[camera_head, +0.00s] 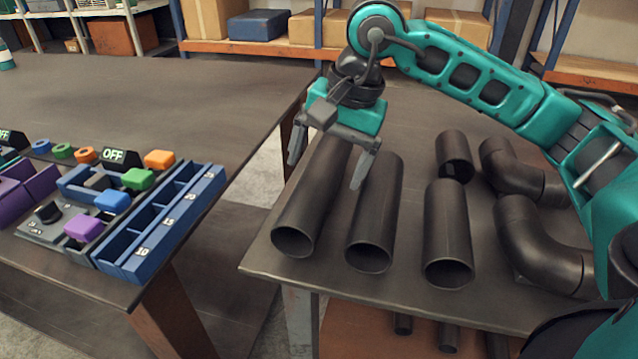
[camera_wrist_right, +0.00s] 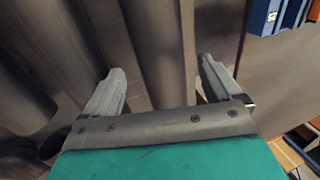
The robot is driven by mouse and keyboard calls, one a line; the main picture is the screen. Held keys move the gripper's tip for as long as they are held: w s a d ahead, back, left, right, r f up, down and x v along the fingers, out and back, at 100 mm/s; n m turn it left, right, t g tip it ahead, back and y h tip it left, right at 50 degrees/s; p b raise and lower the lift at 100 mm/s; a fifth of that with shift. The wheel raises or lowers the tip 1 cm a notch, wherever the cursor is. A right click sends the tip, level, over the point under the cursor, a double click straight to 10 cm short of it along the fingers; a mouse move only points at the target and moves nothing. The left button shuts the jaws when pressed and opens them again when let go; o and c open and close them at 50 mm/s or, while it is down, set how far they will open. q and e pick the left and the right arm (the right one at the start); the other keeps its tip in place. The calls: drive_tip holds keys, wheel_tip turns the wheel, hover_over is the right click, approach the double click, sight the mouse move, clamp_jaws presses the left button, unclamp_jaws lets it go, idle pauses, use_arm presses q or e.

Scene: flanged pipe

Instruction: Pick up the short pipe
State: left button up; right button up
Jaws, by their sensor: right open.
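Several dark grey pipes lie on the right-hand table. The shortest straight piece, the short pipe (camera_head: 454,154), lies at the back, behind a medium-length pipe (camera_head: 447,225). Two longer pipes lie to the left, the leftmost pipe (camera_head: 308,205) and the pipe beside it (camera_head: 378,205). My right gripper (camera_head: 327,171) is open and empty, pointing down over the leftmost pipe, well to the left of the short pipe. In the right wrist view, pipes run beneath and beyond the open fingers of my right gripper (camera_wrist_right: 162,86); I cannot tell there which is the short one. My left gripper is not in view.
Two curved elbow pipes (camera_head: 535,240) (camera_head: 515,170) lie on the right of the table (camera_head: 300,272). A gap separates it from the left table (camera_head: 150,85), which holds a blue slotted tray (camera_head: 133,262) and small coloured parts. Shelves with boxes stand behind.

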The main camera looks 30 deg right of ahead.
sight(324, 168)
drive_tip(key=shift+w+d+b+x, duration=0.1)
drive_tip(key=shift+w+b+x, duration=0.05)
drive_tip(key=shift+x, duration=1)
drive_tip(key=shift+w+d+b+x, duration=0.1)
drive_tip(key=shift+d+b+x, duration=0.05)
drive_tip(key=shift+x, duration=1)
drive_tip(key=shift+f, duration=0.1)
drive_tip(key=c, duration=1.7)
clamp_jaws()
